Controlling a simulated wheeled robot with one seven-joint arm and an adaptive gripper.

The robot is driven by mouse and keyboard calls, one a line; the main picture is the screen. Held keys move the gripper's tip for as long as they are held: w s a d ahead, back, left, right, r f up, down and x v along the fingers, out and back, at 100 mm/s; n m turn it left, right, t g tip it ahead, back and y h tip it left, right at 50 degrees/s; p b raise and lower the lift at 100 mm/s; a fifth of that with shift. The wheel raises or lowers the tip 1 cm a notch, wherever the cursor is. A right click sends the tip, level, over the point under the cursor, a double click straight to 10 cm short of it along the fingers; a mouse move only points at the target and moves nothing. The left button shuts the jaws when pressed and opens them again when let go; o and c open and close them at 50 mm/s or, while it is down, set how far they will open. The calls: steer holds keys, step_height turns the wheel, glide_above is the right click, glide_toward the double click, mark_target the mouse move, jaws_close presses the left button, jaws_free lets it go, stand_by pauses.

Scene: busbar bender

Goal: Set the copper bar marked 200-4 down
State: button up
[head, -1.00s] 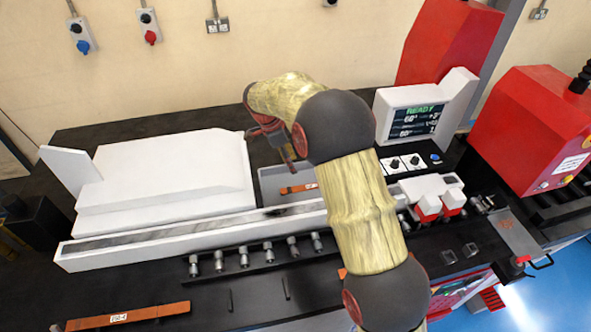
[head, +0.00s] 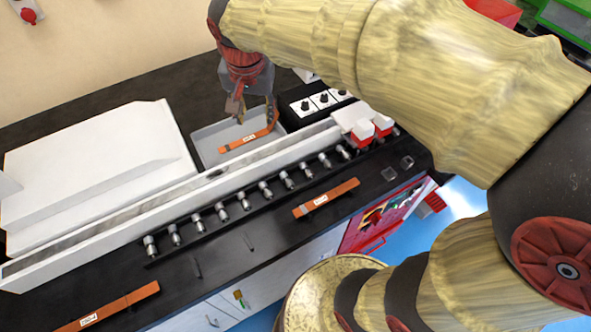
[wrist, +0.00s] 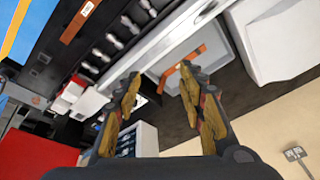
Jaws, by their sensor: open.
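A copper bar (head: 250,138) with a white label lies in the shallow grey tray (head: 203,151), its right end angled upward in the head view. It also shows beyond my fingertips in the wrist view (wrist: 186,60). A second labelled copper bar (head: 326,198) lies on the dark bench in front of the row of knobs; it shows at upper left in the wrist view (wrist: 78,22). A third labelled bar (head: 108,308) lies at the bench's lower left. The markings are too small to read surely. My gripper (head: 250,108) is open and empty, above the tray; its fingertips (wrist: 160,90) are apart.
A white machine housing (head: 100,170) stands left of the tray. A long white rail (head: 170,205) and a row of metal knobs (head: 245,200) run in front of it. Red-and-white blocks (head: 365,125) stand at the rail's right end. Bare bench lies between the two front bars.

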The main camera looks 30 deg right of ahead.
steer(key=s+f+n+t+y, duration=0.1)
steer(key=s+n, duration=0.6)
steer(key=s, duration=1.1)
steer(key=shift+d+f+n+t, duration=0.15)
steer(key=shift+f+n+t, duration=0.15)
steer(key=shift+t, duration=0.5)
step_height(320, 180, down, 9)
steer(key=b, duration=0.8)
steer(key=shift+r+b, duration=0.2)
steer(key=shift+b, duration=0.15)
